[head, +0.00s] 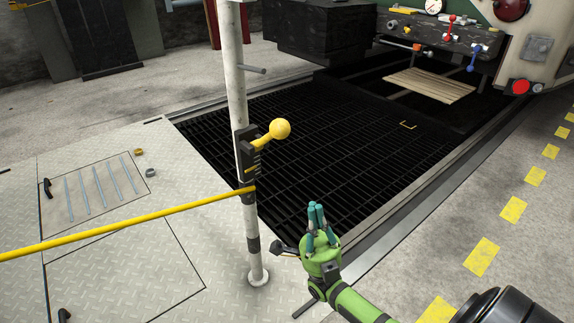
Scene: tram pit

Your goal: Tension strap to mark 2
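The yellow strap (120,223) runs taut-looking from the left edge to a black fitting on the white post (236,85). Above that fitting, a black tensioner plate (244,152) is fixed to the post, with small yellow marks at its right edge. I cannot read the mark numbers. A yellow lever (262,140) with a yellow ball knob (280,129) sticks out from it to the upper right. My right gripper (316,208) points up, below and to the right of the knob, clear of it. Its teal fingertips are together, with nothing seen between them. My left gripper is out of view.
A dark grating (340,135) covers the pit behind the post. A tram front with coloured levers (450,38) stands at the upper right. Steel rods (95,188) lie on the floor plates at the left. Between knob and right gripper nothing shows.

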